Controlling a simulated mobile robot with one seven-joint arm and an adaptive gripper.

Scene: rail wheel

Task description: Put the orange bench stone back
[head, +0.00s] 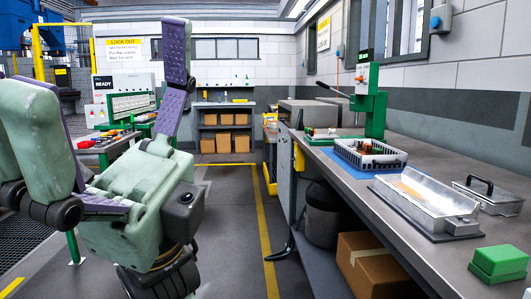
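I cannot pick out the orange bench stone for certain. An orange-tan patch (412,184) shows in a long silver case (432,212) with a see-through cover, on the bench at the right. Small orange-brown pieces (365,148) also show in a white slotted basket (378,162) behind it. A green block-like thing (499,264) lies at the bench's near right corner. My arm stands folded at the left, pale green and purple, with a link reaching up.
The grey bench (360,190) runs along the right, with a green press (370,100) at its far part. A handled metal lid or tray (488,194) lies by the wall. A cardboard box (372,262) and dark bin (322,215) stand below. The middle floor is clear.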

